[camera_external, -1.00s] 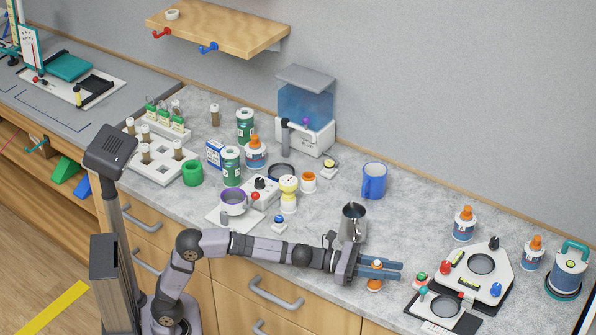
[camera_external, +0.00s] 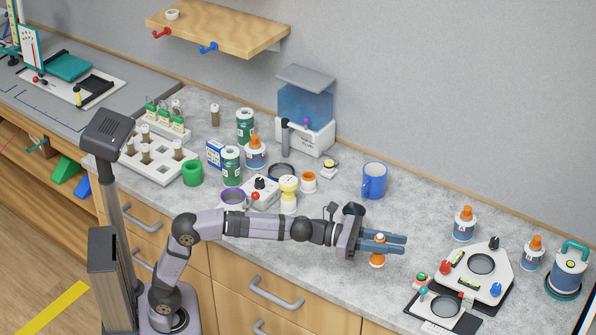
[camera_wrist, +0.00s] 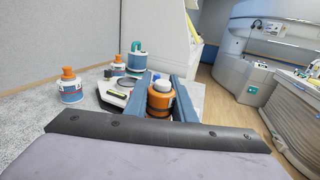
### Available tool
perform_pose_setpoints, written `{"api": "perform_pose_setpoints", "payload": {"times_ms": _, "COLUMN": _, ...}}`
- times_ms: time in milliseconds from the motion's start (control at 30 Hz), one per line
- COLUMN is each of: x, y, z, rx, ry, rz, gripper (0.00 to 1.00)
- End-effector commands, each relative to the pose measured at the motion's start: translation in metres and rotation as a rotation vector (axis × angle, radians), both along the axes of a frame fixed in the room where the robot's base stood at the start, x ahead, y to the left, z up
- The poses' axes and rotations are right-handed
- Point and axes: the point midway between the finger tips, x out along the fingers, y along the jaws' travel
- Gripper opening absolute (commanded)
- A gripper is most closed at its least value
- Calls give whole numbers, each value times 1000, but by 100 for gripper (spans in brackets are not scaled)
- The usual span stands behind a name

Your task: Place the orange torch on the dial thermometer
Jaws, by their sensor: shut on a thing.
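The orange torch (camera_external: 377,261) is a small orange cylinder. In the wrist view the orange torch (camera_wrist: 160,102) stands roughly upright between the blue fingers, with a white and grey top. My gripper (camera_external: 383,244) is shut on it, near the front edge of the counter; the fingers hide part of its sides. I cannot tell for certain which object is the dial thermometer. One small round item with a yellowish top (camera_external: 329,164) lies by the water dispenser, but its face is too small to read.
A blue mug (camera_external: 374,180) stands behind my gripper. To the right are a white stand (camera_external: 493,262), orange-capped bottles (camera_external: 465,224) and a teal-handled canister (camera_external: 570,268). The counter between mug and bottles is clear.

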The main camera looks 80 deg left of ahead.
Motion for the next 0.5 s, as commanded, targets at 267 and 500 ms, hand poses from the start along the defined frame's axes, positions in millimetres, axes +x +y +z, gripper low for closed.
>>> {"api": "perform_pose_setpoints", "payload": {"times_ms": 267, "x": 2, "y": 10, "z": 5, "rx": 0, "ry": -1, "rz": 17, "gripper": 0}}
{"api": "perform_pose_setpoints", "payload": {"times_ms": 500, "x": 12, "y": 69, "z": 28, "rx": -1, "ry": -3, "rz": 108, "gripper": 0}}
